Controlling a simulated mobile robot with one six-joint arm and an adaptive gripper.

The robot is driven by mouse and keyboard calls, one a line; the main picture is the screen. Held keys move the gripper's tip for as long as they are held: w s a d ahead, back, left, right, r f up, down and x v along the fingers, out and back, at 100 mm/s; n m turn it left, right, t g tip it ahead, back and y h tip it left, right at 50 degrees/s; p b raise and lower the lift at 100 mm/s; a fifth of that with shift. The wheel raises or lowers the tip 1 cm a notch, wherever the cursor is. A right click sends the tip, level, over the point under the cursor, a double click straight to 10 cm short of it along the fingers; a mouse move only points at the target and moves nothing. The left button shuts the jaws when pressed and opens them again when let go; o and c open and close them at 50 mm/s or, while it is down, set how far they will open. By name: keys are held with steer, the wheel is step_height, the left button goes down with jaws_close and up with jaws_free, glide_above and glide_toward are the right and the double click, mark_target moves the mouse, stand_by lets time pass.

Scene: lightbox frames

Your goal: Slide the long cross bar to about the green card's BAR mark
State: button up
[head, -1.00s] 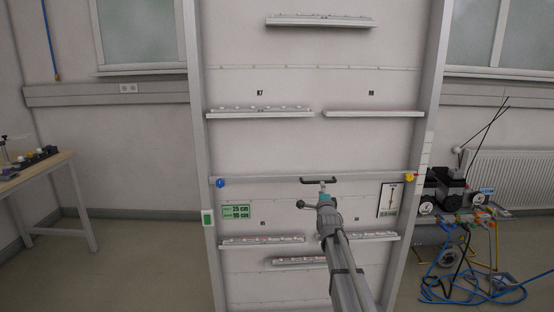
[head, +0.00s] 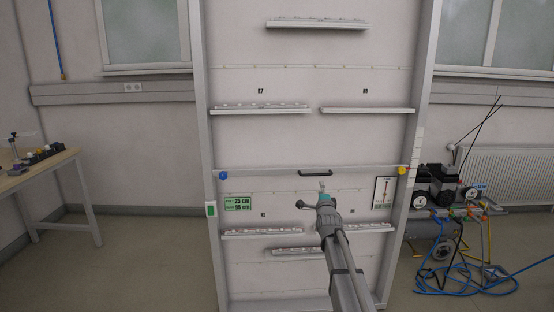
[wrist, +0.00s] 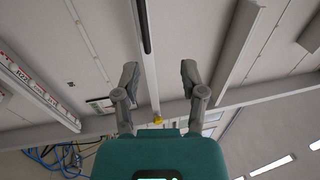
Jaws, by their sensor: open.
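The long cross bar (head: 260,172) lies level across the tall frame, with a blue knob (head: 223,176) at its left end and a yellow knob (head: 403,171) at its right. A black handle (head: 315,173) sits at its middle. The green card (head: 238,203) hangs below the bar at left; 25 cm shows on its upper line, its other text is small. My gripper (head: 323,187) is open and empty, just below and in front of the handle.
A shelf (head: 262,232) with small pieces lies below the bar, and another shelf (head: 368,111) above it. A white indicator card (head: 383,192) hangs under the bar at right. Pale scale marks (head: 419,140) are on the right upright. A compressor with hoses (head: 440,225) stands right of the frame.

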steer(key=s+f+n+g, duration=0.5)
steer(key=s+f, duration=0.2)
steer(key=s, duration=0.5)
steer(key=s+f+n+g, duration=0.5)
steer(key=s+f+g, duration=0.15)
steer(key=s, duration=0.45)
steer(key=s+f+n+g, duration=0.5)
steer(key=s+f, duration=0.3)
steer(key=s, duration=0.4)
steer(key=s+n+g, duration=0.3)
steer(key=s+g, duration=0.1)
steer(key=s, duration=0.7)
step_height(320, 180, up, 18)
steer(key=p, duration=1.8)
steer(key=shift+w+p, duration=0.15)
steer(key=shift+p, duration=0.15)
steer(key=shift+o, duration=0.2)
